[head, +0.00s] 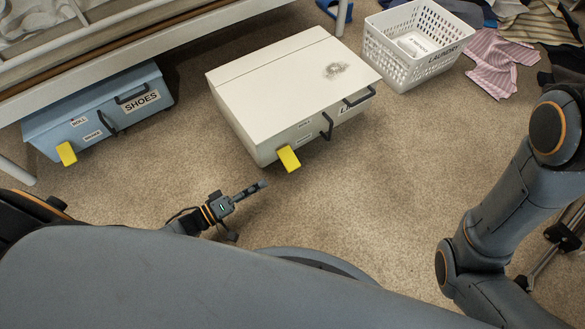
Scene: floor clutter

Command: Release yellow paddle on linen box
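The linen box is the cream, lidded box (285,85) in the middle of the head view, its front label mostly hidden by a dark handle. A yellow paddle (288,158) sticks out from its lower front edge. My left gripper (262,185) is below and left of that paddle, apart from it, with nothing visible held. It is seen nearly edge-on, so its finger opening is unclear. My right arm shows at the right, but its gripper is not in view.
A blue SHOES box (98,108) with another yellow paddle (67,154) stands under the bed frame at left. A white laundry basket (415,45) stands behind right, beside scattered clothes (495,60). Carpet (385,170) is clear right of the linen box.

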